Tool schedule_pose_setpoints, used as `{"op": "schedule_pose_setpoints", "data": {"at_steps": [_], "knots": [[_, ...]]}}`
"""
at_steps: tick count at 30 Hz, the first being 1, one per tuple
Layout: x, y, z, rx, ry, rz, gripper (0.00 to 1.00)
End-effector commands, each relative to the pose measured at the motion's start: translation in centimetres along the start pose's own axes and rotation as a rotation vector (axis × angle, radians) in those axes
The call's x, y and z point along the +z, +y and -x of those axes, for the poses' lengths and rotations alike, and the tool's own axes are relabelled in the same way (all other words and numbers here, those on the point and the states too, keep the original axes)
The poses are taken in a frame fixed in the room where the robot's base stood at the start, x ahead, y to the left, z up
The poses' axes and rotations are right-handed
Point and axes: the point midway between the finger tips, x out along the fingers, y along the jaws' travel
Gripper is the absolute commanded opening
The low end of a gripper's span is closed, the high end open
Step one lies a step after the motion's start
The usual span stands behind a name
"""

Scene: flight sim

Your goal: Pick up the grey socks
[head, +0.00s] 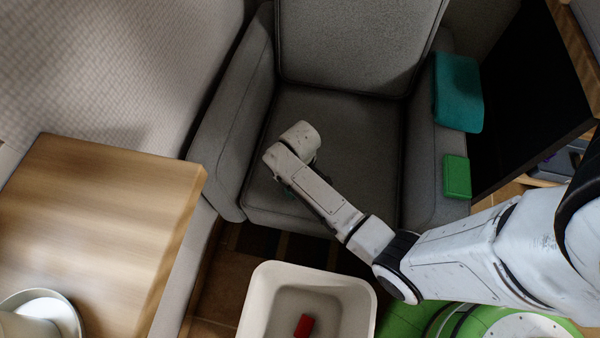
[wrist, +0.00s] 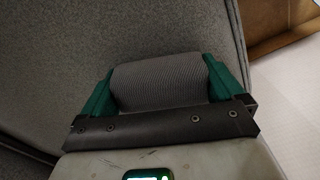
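In the wrist view, the grey socks (wrist: 160,82), a ribbed roll, lie between the two green fingers of my gripper (wrist: 160,68). The fingers touch the roll at both ends, so my gripper is shut on the socks. In the head view, my arm reaches over the seat of the grey armchair (head: 345,140). The arm hides most of the gripper and the socks there; only a bit of green finger shows below the wrist. I cannot tell whether the socks touch the seat.
A white bin (head: 258,300) with a red item (head: 304,326) in it stands in front of the chair. A wooden table (head: 90,215) is at left. A teal cushion-like item (head: 458,92) and a green block (head: 457,177) lie on the right armrest.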

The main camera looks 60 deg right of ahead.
Motion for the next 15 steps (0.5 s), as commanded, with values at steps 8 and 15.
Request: {"op": "schedule_pose_setpoints", "data": {"at_steps": [8, 15], "knots": [[-0.02, 0.0, 0.03, 0.0, 0.0, 0.0, 0.65], [-0.05, 0.01, 0.72, 0.0, 0.001, 0.0, 0.65]]}}
